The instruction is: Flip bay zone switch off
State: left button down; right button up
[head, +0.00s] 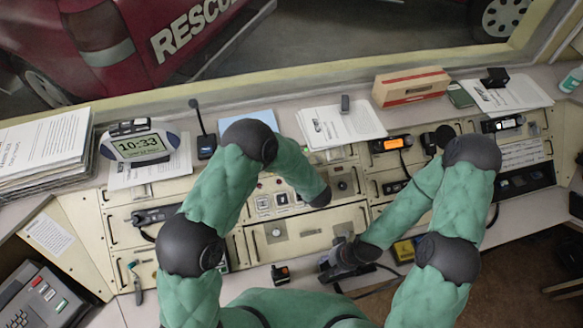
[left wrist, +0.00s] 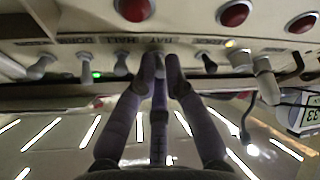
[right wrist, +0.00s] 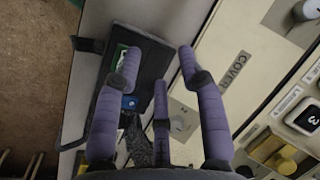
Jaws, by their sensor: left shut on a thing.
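The console (head: 300,232) carries a row of small toggle switches, seen close in the left wrist view with a toggle (left wrist: 122,65) left of my fingers and another (left wrist: 205,62) right of them. My left gripper (left wrist: 160,60) has its fingers together at the switch spot under a label that seems to read BAY; the fingers hide that bay zone switch and its position. In the head view my left arm hides this hand. My right gripper (head: 338,264) is low at the console's front edge; in the right wrist view (right wrist: 160,65) its fingers are spread and empty.
Red buttons (left wrist: 233,13) sit close to the toggle row. A dark tray-like object (right wrist: 140,60) lies below my right fingers, beside a panel marked COVER (right wrist: 235,70). A desk microphone (head: 206,145), paper stacks (head: 45,150) and a cardboard box (head: 410,87) stand along the back.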

pick_arm(q)
jog(key=shift+f, duration=0.1)
jog(key=c, duration=1.6)
grip_release()
jog(key=shift+s+d, duration=0.1)
jog(key=v, duration=1.2)
